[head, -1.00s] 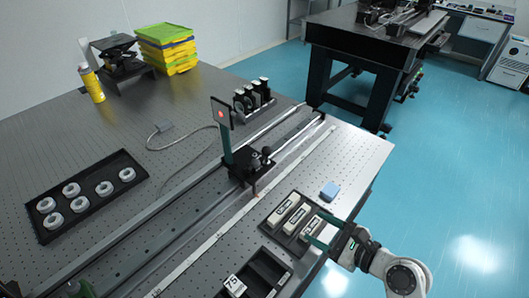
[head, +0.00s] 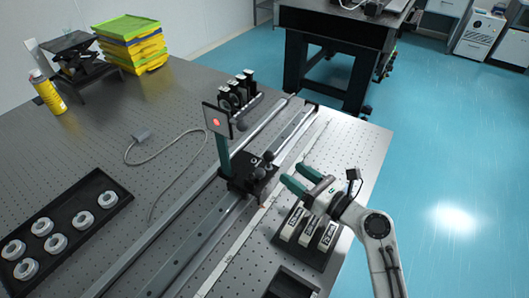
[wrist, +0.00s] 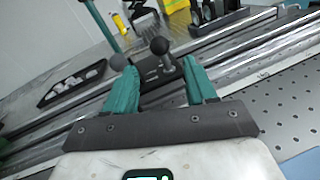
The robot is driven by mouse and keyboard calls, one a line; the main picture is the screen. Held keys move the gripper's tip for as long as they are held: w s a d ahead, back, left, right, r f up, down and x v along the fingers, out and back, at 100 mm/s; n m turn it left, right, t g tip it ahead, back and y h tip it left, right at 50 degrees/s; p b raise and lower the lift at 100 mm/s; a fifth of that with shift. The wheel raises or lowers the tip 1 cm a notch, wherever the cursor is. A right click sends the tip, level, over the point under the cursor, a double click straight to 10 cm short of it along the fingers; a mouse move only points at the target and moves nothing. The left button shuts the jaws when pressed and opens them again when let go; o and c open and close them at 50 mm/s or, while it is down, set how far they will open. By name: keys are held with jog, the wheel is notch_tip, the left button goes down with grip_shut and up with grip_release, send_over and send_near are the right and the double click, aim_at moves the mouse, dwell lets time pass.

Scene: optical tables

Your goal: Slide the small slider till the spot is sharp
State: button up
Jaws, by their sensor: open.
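The small slider (head: 249,174) is a black carriage on the rail, with dark round knobs on top. It carries a teal post with a square dark screen (head: 217,121) that shows a red spot. The spot looks like a small blurred disc, and its sharpness is hard to tell. My gripper (head: 297,176) has teal fingers, is open and empty, and is just right of the slider, pointing at it. No contact shows.
A tray (head: 303,252) with labelled pale blocks lies below my gripper. A black tray of white rings (head: 68,225) sits at left. A holder with several dark mounts (head: 238,92) stands behind the rail. A cable (head: 160,165) lies on the table.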

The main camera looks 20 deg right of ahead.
aim_at(273, 159)
jog(key=x, duration=0.9)
jog(key=shift+w+a, duration=0.15)
jog(key=shift+w, duration=0.15)
jog(key=shift+c, duration=0.3)
grip_shut()
